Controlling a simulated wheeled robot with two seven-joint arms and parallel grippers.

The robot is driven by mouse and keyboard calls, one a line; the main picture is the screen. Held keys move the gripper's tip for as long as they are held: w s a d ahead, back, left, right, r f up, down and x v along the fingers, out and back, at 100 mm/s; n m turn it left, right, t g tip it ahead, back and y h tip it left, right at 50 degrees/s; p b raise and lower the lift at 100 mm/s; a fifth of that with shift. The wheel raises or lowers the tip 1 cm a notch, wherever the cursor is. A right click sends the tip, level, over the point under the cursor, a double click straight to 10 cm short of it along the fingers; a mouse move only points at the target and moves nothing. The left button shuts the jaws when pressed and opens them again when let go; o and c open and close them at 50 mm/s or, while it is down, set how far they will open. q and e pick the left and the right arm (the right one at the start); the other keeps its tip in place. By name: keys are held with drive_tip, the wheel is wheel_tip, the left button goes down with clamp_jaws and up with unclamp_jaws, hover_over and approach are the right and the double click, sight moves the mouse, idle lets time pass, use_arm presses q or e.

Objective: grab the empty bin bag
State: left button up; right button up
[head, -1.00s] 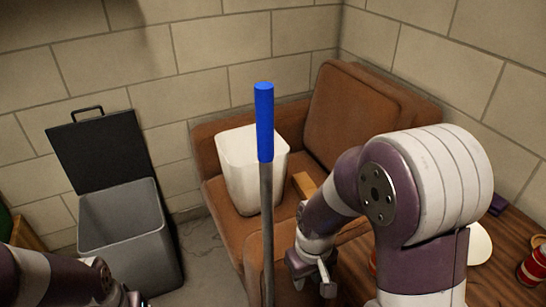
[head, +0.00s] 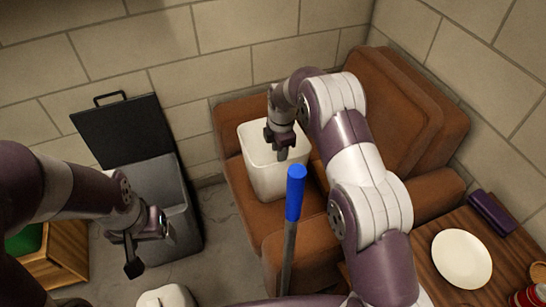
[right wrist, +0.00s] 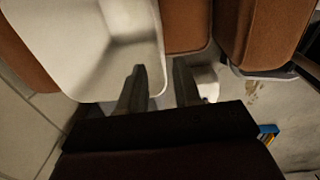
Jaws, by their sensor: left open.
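A white, open-topped, box-shaped thing that looks like the empty bin bag (head: 262,180) stands upright on the brown armchair. It looks empty inside in the right wrist view (right wrist: 75,50). My right gripper (head: 282,152) points down at its top, near the right part of the rim. In the right wrist view the fingers (right wrist: 160,72) are apart, with the rim's edge seen between them; I cannot tell whether they touch it. My left gripper (head: 140,248) is open and empty, in front of the grey bin (head: 187,222), whose black lid (head: 120,128) is up.
A blue-topped pole (head: 296,195) stands in front of the armchair (head: 395,110), close to my right arm. A wooden table (head: 440,215) with a white plate (head: 462,258) is at the right. A wooden crate (head: 68,255) is at the left. Some floor is clear between.

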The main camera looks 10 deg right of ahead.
sight(279, 172)
drive_tip(key=f, duration=0.9)
drive_tip(key=shift+w+f, duration=0.15)
drive_tip(key=shift+w, duration=0.15)
clamp_jaws()
